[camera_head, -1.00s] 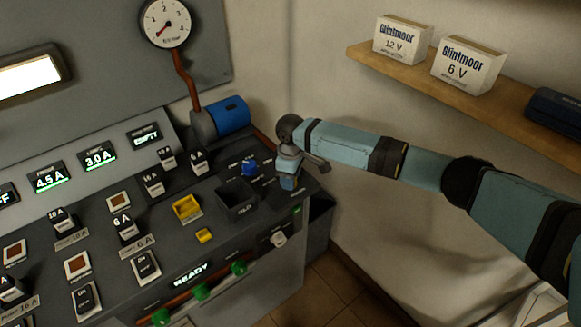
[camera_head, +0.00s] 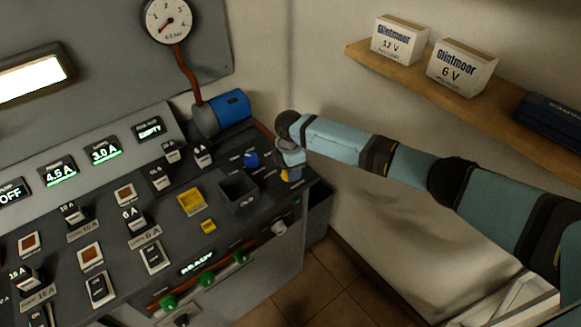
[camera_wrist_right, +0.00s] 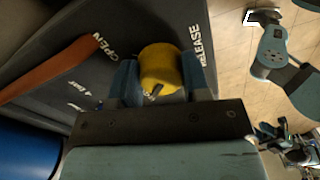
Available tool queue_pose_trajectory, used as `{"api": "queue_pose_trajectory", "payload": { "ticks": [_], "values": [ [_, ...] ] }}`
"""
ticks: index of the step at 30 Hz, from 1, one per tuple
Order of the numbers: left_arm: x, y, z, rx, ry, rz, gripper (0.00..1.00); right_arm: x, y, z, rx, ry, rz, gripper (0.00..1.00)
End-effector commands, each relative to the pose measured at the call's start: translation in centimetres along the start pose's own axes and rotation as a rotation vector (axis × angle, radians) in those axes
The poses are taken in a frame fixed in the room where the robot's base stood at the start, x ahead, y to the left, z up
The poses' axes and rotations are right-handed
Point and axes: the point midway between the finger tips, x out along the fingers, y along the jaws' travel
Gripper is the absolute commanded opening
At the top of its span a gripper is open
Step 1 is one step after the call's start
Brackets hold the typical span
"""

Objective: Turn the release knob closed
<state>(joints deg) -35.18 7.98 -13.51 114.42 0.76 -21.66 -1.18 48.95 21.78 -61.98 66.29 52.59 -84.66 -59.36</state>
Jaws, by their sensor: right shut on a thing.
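The release knob (camera_wrist_right: 160,70) is yellow and round with a dark mark on its face. It sits on the dark panel between the printed words OPEN and RELEASE. My right gripper (camera_wrist_right: 160,82) has one finger on each side of the knob and is shut on it. In the head view my right gripper (camera_head: 290,163) is at the panel's right end and mostly covers the knob. My left gripper is not in view.
A blue knob (camera_head: 251,159) and a dark open bin (camera_head: 238,194) are left of my gripper. A blue motor (camera_head: 229,108) stands behind at the panel's back. Switches and displays fill the left. A shelf with battery boxes (camera_head: 461,67) is at upper right.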

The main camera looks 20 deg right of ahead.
Motion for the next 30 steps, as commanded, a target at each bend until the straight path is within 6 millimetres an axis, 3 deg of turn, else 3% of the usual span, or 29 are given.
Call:
{"api": "queue_pose_trajectory", "payload": {
  "ticks": [19, 20, 23, 30],
  "values": [
    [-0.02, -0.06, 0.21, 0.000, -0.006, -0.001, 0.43, -0.06, 0.03, -0.13, -0.055, 0.001, 0.001, 0.20],
    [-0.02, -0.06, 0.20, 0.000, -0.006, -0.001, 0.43, -0.06, 0.03, -0.13, -0.055, 0.001, 0.001, 0.46],
    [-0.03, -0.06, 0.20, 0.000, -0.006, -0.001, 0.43, -0.05, 0.03, -0.12, -0.054, 0.000, 0.001, 0.69],
    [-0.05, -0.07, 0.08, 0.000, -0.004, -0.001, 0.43, -0.03, 0.03, -0.06, -0.053, -0.001, 0.000, 0.69]
  ]
}}
